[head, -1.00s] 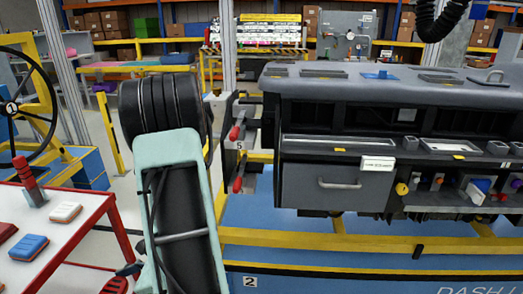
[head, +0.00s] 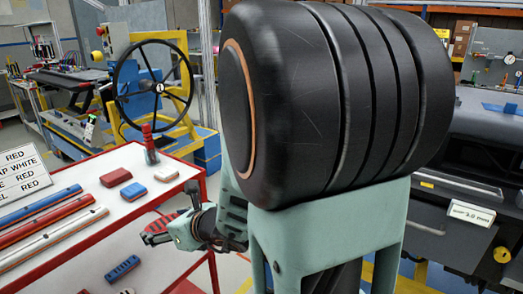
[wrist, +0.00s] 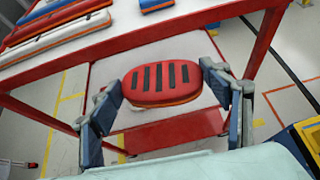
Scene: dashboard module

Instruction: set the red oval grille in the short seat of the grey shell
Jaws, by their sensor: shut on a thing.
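The red oval grille (wrist: 158,84), with several dark slots and an orange lower rim, is between the fingers of my gripper (wrist: 163,80) in the wrist view. My gripper is shut on it, one finger at each end. In the head view my gripper (head: 178,230) holds the grille (head: 158,228) beside the red-framed table, above its lower shelf level. The grey shell (head: 425,215) is at the right of the head view, partly hidden behind my arm. I cannot make out its short seat for certain.
The white-topped red table (head: 100,206) carries long red, blue and white bars and several small blocks (head: 116,177). A steering wheel on a yellow stand (head: 190,110) is behind it. My large arm joint blocks the middle of the head view.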

